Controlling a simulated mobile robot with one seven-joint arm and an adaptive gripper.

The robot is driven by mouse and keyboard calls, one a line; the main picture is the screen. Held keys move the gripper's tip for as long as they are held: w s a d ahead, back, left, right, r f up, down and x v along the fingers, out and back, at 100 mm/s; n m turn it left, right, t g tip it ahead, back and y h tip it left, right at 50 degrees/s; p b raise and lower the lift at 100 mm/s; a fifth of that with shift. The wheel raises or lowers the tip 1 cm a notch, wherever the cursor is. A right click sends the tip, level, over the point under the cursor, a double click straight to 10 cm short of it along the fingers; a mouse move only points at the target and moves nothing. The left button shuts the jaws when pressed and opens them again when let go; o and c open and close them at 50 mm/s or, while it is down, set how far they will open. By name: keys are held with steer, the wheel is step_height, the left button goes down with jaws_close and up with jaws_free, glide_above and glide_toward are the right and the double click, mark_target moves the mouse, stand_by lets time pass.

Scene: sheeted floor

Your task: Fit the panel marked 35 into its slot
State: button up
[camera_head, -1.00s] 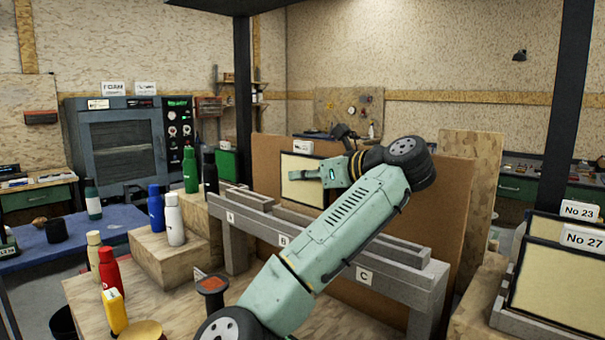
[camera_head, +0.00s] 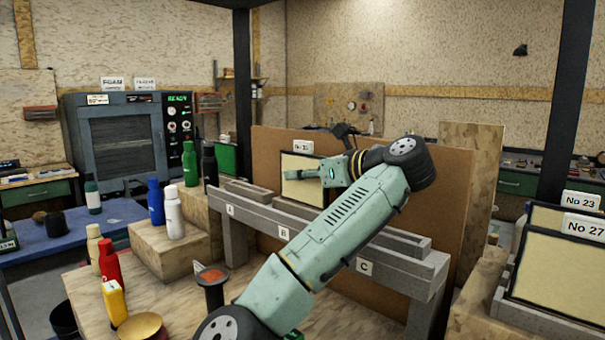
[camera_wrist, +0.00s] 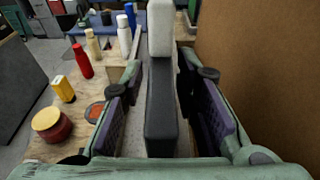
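The cream panel with a black frame (camera_head: 302,192) stands upright at the rack, behind its front rail near letters A and B. Its white tag (camera_head: 303,147) appears to read No 35, but is small. The rail hides its lower edge, so I cannot tell how deep it sits. The grey rack (camera_head: 255,216) carries letters A, B and C. My gripper (camera_head: 302,176) reaches across the panel from the right. In the wrist view, my gripper (camera_wrist: 160,115) has one finger on each side of the panel's dark edge (camera_wrist: 161,105), with gaps showing on both sides.
A brown board (camera_head: 440,205) stands close behind the rack. Panels tagged No 23 (camera_head: 580,200) and No 27 (camera_head: 583,228) stand at the right. Several bottles, including a white bottle (camera_head: 174,215), stand on wooden blocks at the left. A red-topped post (camera_head: 212,280) stands in front.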

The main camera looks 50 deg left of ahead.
steer(key=shift+o, duration=0.2)
step_height(320, 180, up, 10)
stand_by(0.6)
stand_by(0.4)
